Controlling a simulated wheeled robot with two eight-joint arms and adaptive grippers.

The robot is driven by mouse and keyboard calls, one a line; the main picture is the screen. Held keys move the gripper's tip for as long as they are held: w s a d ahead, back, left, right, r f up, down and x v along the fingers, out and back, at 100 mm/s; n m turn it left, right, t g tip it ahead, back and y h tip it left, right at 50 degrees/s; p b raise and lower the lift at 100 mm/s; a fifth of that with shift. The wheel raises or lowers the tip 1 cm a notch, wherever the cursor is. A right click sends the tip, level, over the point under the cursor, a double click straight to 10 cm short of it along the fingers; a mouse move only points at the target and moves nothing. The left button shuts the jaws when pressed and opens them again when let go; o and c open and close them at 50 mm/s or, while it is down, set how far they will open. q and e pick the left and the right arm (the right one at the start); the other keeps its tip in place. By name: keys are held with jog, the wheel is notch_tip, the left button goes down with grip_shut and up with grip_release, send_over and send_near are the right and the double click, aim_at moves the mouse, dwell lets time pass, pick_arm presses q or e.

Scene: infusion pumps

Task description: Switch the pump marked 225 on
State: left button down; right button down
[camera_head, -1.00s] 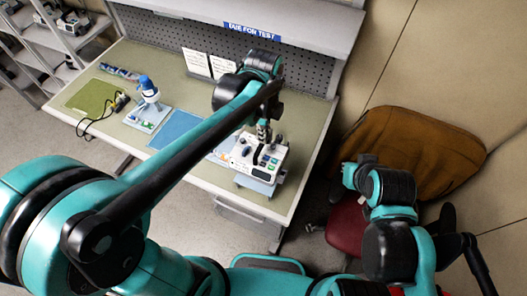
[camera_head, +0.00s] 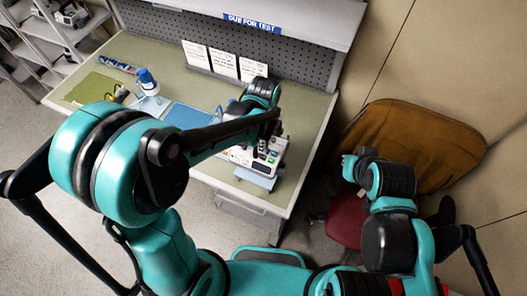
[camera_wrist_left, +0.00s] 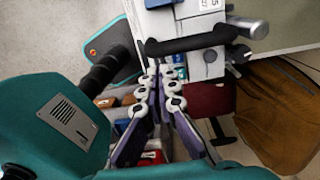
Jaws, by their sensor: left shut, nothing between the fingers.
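A white pump (camera_head: 240,156) stands on a small blue-grey stand near the right end of the bench. Its buttons show beside my left gripper in the head view. In the left wrist view the pump (camera_wrist_left: 182,22) is at the top, with a black bar handle (camera_wrist_left: 192,40) across it. A label at its top edge is cut off, with only a "5" showing, so I cannot read the full number. My left gripper (camera_wrist_left: 160,70) is shut and empty, its fingertips close to the pump's button side; contact cannot be told.
The bench (camera_head: 295,150) also holds a blue-capped bottle (camera_head: 147,82), a blue mat (camera_head: 187,116) and a green mat (camera_head: 92,88). Paper sheets (camera_head: 224,63) lean on the pegboard. An orange-brown chair back (camera_head: 425,140) stands right of the bench. Shelves (camera_head: 50,35) are at left.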

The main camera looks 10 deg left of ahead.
aim_at(263, 157)
pick_arm(q)
jog(key=shift+f, duration=2.05)
